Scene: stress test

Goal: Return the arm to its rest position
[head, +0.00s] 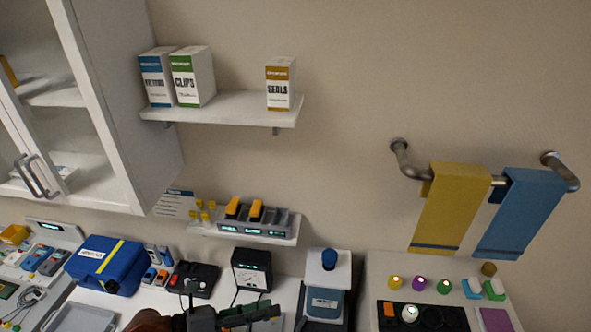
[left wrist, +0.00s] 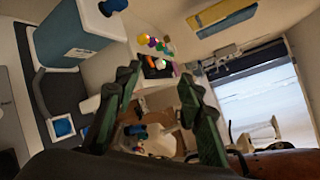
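My left gripper (head: 245,313) shows at the bottom edge of the head view, in front of the bench, below the small black meter. Its arm comes in from the lower left and is mostly cut off by the frame. In the left wrist view the two dark green fingers of the left gripper (left wrist: 160,78) stand well apart, with nothing held between them. Beyond them the wrist view shows floor and clutter. My right gripper shows in neither view.
A blue case (head: 104,264) lies left. A button panel (head: 428,318) is at lower right. A wall shelf (head: 225,110) and a rail with yellow (head: 450,208) and blue (head: 520,213) cloths hang above.

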